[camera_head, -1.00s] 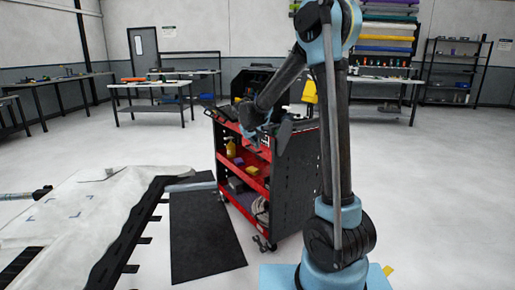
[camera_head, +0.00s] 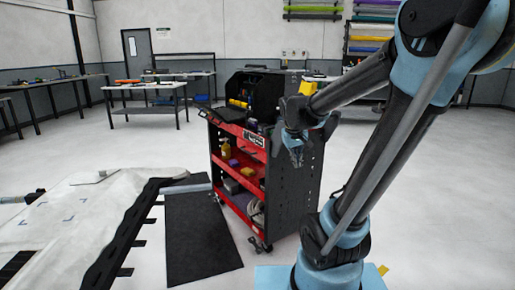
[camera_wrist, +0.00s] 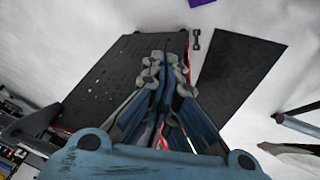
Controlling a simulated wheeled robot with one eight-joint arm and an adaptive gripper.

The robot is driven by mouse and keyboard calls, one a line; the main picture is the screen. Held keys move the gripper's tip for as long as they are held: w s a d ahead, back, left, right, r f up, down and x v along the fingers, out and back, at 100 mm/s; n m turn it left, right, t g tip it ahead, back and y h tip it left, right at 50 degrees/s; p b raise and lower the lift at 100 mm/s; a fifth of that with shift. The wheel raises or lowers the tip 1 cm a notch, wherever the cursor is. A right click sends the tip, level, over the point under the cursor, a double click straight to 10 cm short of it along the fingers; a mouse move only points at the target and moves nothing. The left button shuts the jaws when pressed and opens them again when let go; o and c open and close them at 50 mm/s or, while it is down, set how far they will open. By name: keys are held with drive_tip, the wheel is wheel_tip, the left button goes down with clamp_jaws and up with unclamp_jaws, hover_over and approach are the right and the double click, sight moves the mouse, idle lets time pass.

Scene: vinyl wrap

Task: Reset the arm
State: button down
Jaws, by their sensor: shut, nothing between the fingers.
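My arm folds down from the upper right in the head view. My gripper (camera_head: 297,162) hangs in front of the upper right side of the red and black tool cart. In the wrist view my gripper (camera_wrist: 165,62) points away from the camera with its fingers together and nothing between them. The cart's dark perforated side panel (camera_wrist: 115,75) shows behind the fingers. The gripper hides part of the cart.
The tool cart (camera_head: 295,205) has red shelves with bottles and boxes. A black mat (camera_head: 202,240) lies left of it, beside a white-covered panel (camera_head: 75,225). Workbenches (camera_head: 150,88) stand at the back. The floor between is clear.

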drive_tip(key=s+d+f+m+g, duration=0.1)
drive_tip(key=s+f, duration=0.3)
drive_tip(key=s, duration=0.6)
drive_tip(key=s+d+f+m+y, duration=0.1)
drive_tip(key=s+d+f, duration=0.2)
drive_tip(key=s, duration=0.8)
wheel_tip(320, 180, down, 2)
drive_tip(key=shift+f+g+y, duration=0.15)
drive_tip(key=shift+g+y, duration=0.15)
drive_tip(key=shift+g, duration=0.1)
drive_tip(key=shift+w+f, duration=0.2)
drive_tip(key=shift+w, duration=0.2)
